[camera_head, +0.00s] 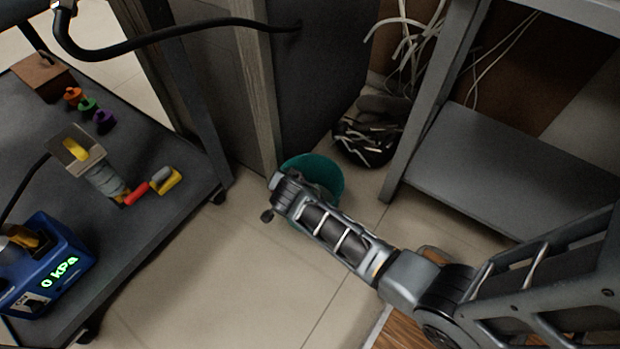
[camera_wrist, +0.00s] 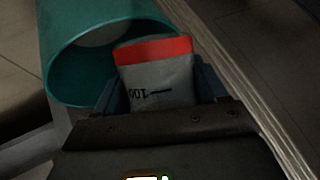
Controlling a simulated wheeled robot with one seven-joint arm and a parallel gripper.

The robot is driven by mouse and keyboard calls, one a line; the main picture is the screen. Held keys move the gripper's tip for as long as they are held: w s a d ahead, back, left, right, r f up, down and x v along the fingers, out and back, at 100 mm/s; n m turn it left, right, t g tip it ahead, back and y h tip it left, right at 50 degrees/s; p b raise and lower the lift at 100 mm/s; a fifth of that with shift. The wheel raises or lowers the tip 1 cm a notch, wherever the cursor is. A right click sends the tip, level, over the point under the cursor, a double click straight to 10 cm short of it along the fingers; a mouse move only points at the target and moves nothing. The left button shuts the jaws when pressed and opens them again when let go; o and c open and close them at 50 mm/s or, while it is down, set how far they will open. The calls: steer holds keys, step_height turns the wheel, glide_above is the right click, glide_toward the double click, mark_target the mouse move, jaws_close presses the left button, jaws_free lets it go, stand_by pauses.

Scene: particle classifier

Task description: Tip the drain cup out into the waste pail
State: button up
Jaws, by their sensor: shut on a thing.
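The teal waste pail (camera_head: 325,172) stands on the tiled floor in the middle of the head view, partly covered by my arm. In the wrist view the pail (camera_wrist: 62,45) is at the upper left, with its open mouth showing and something pale inside. My gripper (camera_head: 283,197) is at the pail in the head view. In the wrist view my gripper (camera_wrist: 160,90) is shut on the drain cup (camera_wrist: 153,72), a pale grey cup with a red band and an upside-down 100 mark. The cup overlaps the pail's mouth; its contents are hidden.
A dark cart (camera_head: 150,235) at the left carries a blue gauge box (camera_head: 50,265) reading 0 kPa and several coloured parts. A wooden post (camera_head: 262,100) rises just behind the pail. A grey shelf (camera_head: 490,165) stands at the right.

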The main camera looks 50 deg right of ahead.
steer(key=shift+d+f+y+p, duration=0.2)
steer(key=shift+f+y+p, duration=0.1)
steer(key=shift+y+p, duration=0.45)
steer(key=shift+r+m+y+p, duration=0.3)
steer(key=shift+m+y+p, duration=0.3)
steer(key=shift+p, duration=0.45)
steer(key=shift+s+d+r+t+y, duration=0.1)
steer(key=shift+r+t+y, duration=0.25)
steer(key=shift+y, duration=0.4)
stand_by(0.8)
steer(key=shift+d+f+m+y+b, duration=0.1)
steer(key=shift+f+m+y+b, duration=0.3)
steer(key=shift+f+y+b, duration=0.45)
stand_by(0.5)
steer(key=shift+s+d+r+m+t+y, duration=0.15)
steer(key=shift+d+r+t+y, duration=0.1)
steer(key=shift+d+r+y, duration=0.15)
steer(key=shift+s+d+r+m+t+y, duration=0.15)
steer(key=shift+d+t+y, duration=0.1)
steer(key=shift+d, duration=0.25)
stand_by(0.5)
steer(key=shift+d+r+m+t+y+b, duration=0.15)
steer(key=shift+r+m+y+b, duration=0.1)
steer(key=shift+y, duration=0.25)
steer(key=shift+d+r+m+t+y+b, duration=0.1)
steer(key=shift+d+m+y+b, duration=0.1)
steer(key=shift+y, duration=0.3)
stand_by(0.9)
